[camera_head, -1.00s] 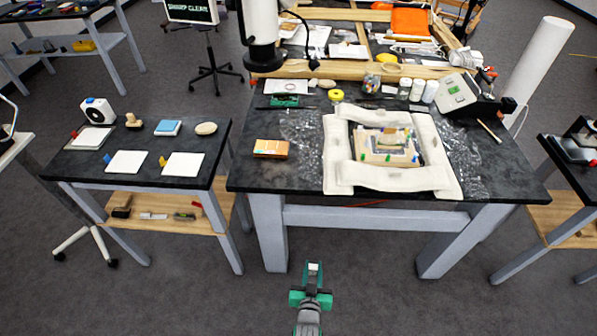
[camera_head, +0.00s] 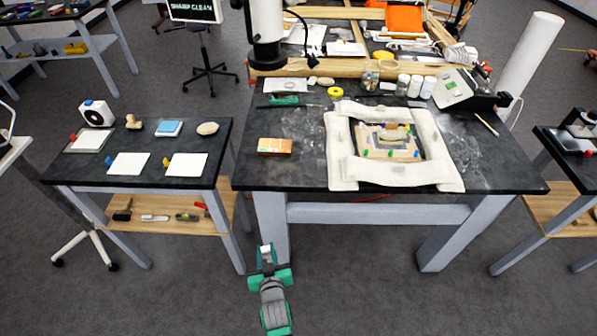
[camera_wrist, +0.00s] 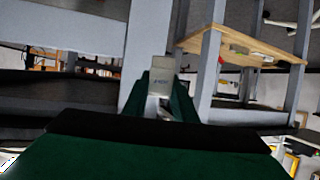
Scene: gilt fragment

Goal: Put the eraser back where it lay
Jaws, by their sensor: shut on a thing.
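My gripper (camera_head: 267,262) is shut on a small whitish eraser (camera_head: 265,251) and holds it in front of the main table, low by its front left leg. In the wrist view, the eraser (camera_wrist: 135,69) shows as a pale block with faint dark print between the green fingers (camera_wrist: 160,95). The exact place where it lay cannot be told from these frames.
The black-topped main table (camera_head: 300,178) carries an orange box (camera_head: 275,146) and a white padded frame (camera_head: 343,172) around a fragment. A smaller side table (camera_head: 85,170) at left holds white cards, a blue-topped block (camera_head: 168,128) and an oval stone (camera_head: 207,128). A gap separates the tables.

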